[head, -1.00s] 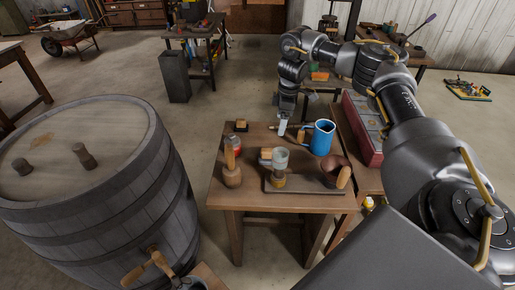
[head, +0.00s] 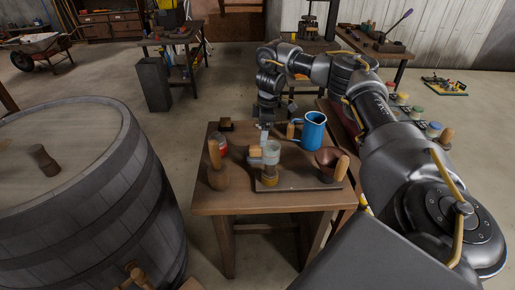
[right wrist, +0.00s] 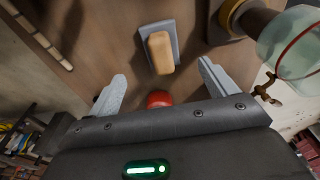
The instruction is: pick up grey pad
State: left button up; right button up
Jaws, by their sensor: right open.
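The grey pad (right wrist: 174,28) lies flat on the wooden table in the right wrist view, with a tan wooden block on top of it. My left gripper is not in view.
A glass vessel (right wrist: 291,42) is close on the right. A barrel (head: 90,190) stands left.

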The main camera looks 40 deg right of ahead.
aim_at(258, 147)
jog(key=f, duration=0.2)
jog(key=f+b, duration=0.1)
jog(key=f, duration=0.1)
jog(key=shift+w+a+f, duration=0.2)
jog(key=shift+f, duration=0.2)
jog(key=f, duration=0.3)
jog(key=a+f, duration=0.1)
jog(key=f, duration=0.1)
jog(key=shift+w+b, duration=0.3)
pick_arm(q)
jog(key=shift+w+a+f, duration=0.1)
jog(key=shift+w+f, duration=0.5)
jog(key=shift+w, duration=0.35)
